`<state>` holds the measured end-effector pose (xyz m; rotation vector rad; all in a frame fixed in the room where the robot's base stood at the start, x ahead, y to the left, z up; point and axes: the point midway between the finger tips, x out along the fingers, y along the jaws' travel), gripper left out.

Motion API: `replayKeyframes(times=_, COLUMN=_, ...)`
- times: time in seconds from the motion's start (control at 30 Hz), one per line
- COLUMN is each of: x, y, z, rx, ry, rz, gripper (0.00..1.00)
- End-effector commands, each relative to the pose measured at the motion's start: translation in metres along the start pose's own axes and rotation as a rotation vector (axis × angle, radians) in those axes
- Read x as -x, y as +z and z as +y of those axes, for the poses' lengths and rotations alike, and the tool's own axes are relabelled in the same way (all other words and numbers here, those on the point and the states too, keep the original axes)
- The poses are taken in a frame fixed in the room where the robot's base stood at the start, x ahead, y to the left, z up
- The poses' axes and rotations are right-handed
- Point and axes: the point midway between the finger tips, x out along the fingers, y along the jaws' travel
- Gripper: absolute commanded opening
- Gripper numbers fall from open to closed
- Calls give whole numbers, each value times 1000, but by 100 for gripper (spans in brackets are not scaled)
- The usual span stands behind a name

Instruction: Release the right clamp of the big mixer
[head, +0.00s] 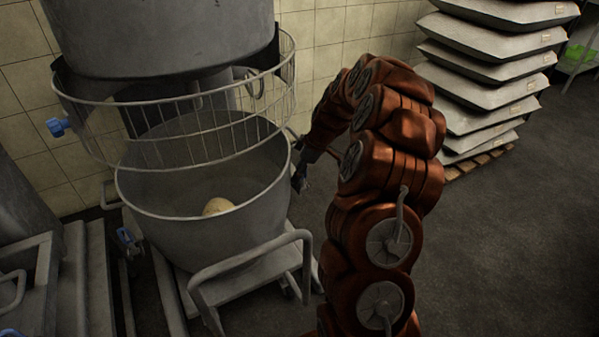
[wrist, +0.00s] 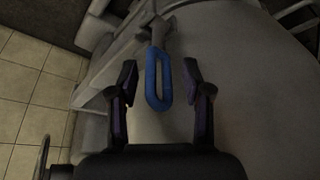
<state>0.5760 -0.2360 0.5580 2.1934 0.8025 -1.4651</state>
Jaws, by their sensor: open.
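The big mixer has a grey bowl (head: 205,220) under a wire guard (head: 190,115) and a grey mixer head (head: 160,40). A pale lump of dough (head: 217,206) lies in the bowl. In the wrist view the clamp's blue loop handle (wrist: 158,80) lies between the two fingers of my gripper (wrist: 160,85), with a gap on both sides. My gripper is open and does not visibly touch the handle. In the head view my gripper (head: 301,178) is at the bowl's right side, and the right clamp is hidden there. Another blue-handled clamp (head: 128,240) is on the bowl's left side.
A bowl trolley handle (head: 250,262) sticks out at the front right of the bowl. A blue knob (head: 57,127) is on the guard's left. Stacked sacks (head: 490,75) stand on a pallet at the back right. The floor (head: 500,250) at right is clear.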

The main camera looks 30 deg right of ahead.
Motion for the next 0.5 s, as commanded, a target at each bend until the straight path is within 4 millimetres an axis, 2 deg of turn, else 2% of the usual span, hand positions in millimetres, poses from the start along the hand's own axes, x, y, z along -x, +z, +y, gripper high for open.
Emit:
replayKeyframes(times=0.17, x=0, y=0, z=0, rx=-1, ry=1, rz=0, gripper=49)
replayKeyframes(times=0.5, x=1, y=1, z=1, rx=-2, ry=1, rz=0, gripper=15)
